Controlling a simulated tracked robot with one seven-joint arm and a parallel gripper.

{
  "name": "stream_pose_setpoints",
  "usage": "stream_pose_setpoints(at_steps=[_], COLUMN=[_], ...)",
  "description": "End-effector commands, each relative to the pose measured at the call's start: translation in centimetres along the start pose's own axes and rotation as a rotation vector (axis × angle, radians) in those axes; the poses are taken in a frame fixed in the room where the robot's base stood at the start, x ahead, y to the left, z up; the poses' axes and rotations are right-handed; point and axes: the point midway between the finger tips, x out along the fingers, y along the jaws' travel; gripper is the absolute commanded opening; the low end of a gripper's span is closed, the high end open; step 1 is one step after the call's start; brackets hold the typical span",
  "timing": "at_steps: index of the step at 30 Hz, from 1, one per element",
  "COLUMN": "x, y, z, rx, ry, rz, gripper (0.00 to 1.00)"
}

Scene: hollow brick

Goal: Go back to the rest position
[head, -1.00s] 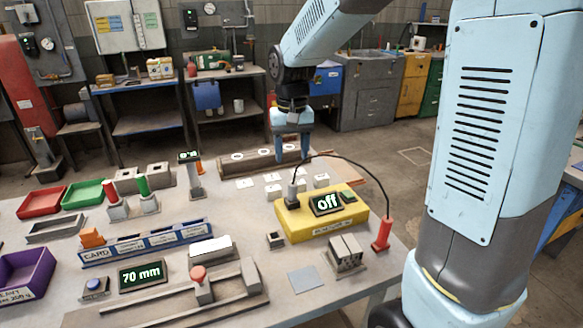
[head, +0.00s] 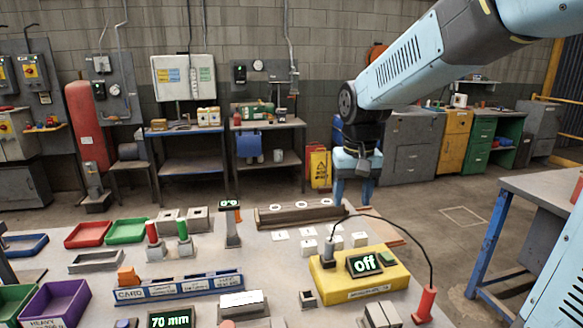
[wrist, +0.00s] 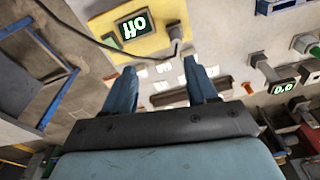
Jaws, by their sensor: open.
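My gripper (head: 353,192) hangs beyond the right far part of the workbench (head: 205,262) in the head view, with its fingers pointing down. In the wrist view my gripper (wrist: 163,92) has its two blue fingers spread apart with nothing between them. The yellow tester (head: 345,282) with a display reading "off" stands on the bench to the front of the gripper. The tester also shows upside down in the wrist view (wrist: 165,42). Several white blocks (head: 308,248) lie on the bench behind the tester.
A black cable runs to a red probe (head: 426,303) at the bench's right side. Red (head: 88,234) and green (head: 127,230) trays and a purple bin (head: 57,303) are at the left. A blue-framed table (head: 545,195) stands at the right. Open floor lies between.

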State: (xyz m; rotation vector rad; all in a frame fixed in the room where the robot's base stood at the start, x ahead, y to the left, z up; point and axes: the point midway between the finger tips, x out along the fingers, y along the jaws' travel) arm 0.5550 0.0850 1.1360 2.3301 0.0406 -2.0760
Motion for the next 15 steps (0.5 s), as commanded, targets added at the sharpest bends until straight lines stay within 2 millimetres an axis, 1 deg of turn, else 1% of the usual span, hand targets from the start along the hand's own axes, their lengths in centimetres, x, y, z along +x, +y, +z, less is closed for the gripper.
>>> stream_pose_setpoints(at_steps=[1, 6, 15], x=[-0.9, -3.0, -5.3], y=[0.7, 2.8, 5.8], z=[1.1, 4.3, 10.3], rx=[0.005, 0.013, 0.025], ry=[0.027, 0.107, 0.245], rz=[0.0, 0.001, 0.005], gripper=[0.57, 0.57, 0.57])
